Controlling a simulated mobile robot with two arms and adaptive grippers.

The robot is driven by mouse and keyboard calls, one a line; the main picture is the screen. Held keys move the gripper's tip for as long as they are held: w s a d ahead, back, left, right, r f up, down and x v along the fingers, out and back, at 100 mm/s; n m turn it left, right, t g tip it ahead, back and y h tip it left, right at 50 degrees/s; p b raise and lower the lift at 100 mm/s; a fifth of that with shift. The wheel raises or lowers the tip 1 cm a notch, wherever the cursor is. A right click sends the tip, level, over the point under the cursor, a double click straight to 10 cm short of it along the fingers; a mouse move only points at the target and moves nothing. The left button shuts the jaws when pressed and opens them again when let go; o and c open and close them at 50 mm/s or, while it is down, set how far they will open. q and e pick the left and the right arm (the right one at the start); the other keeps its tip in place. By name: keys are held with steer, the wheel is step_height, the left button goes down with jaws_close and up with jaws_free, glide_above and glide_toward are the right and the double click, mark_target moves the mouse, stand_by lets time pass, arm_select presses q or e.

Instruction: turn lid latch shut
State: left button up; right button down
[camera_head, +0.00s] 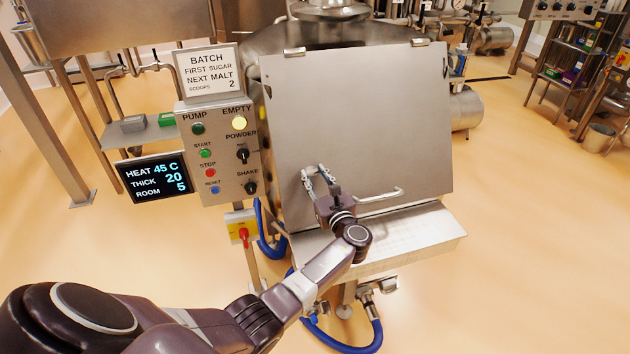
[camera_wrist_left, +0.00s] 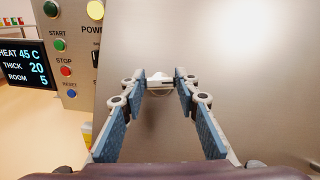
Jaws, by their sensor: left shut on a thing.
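The hopper's large steel lid (camera_head: 360,115) is a flat, tilted panel in the middle of the head view, and it fills much of the left wrist view (camera_wrist_left: 245,70). My left gripper (camera_head: 316,173) is at the lid's lower left part. In the left wrist view, its two blue-padded fingers (camera_wrist_left: 161,77) reach to the lid, with their tips on either side of a small pale metal latch (camera_wrist_left: 160,84). It is shut on this latch. The fingers hide much of the latch, so its exact angle cannot be told. My right gripper is not in view.
A bar handle (camera_head: 380,195) sticks out from the lid just right of my gripper. A control panel (camera_head: 218,150) with buttons and knobs stands close on the left, with a dark display (camera_head: 154,178) beside it. A steel ledge (camera_head: 420,235) and a blue hose (camera_head: 345,342) are below.

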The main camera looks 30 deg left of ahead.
arm_select(q)
steer(key=n+g+b, duration=0.1)
steer(key=n+b, duration=0.1)
steer(key=n+g+b, duration=0.1)
steer(key=n+b, duration=0.1)
steer(key=n, duration=0.1)
steer(key=n+g+y+b, duration=0.1)
steer(key=n+g+b, duration=0.1)
steer(key=n+b, duration=0.1)
steer(key=shift+w+d+f, duration=0.1)
steer(key=shift+w+f, duration=0.05)
steer(key=shift+f, duration=0.1)
steer(key=shift+r+n+g+b, duration=0.1)
steer(key=shift+n+g+b, duration=0.5)
steer(key=shift+n+b, duration=0.45)
steer(key=n+g+b, duration=0.1)
steer(key=n+g, duration=0.1)
steer(key=n, duration=0.2)
steer(key=shift+r+h+b, duration=0.1)
steer(key=shift+h+b, duration=0.25)
steer(key=shift+h, duration=0.05)
steer(key=n, duration=0.2)
steer(key=shift+r+n+g+h+b, duration=0.1)
steer(key=shift+n+g+h+b, duration=0.2)
steer(key=shift+n+h, duration=0.1)
steer(key=shift+n+g+h, duration=0.3)
steer(key=shift+n, duration=0.55)
steer(key=o, duration=1.1)
steer(key=shift+o, duration=0.2)
steer(key=shift+r, duration=0.1)
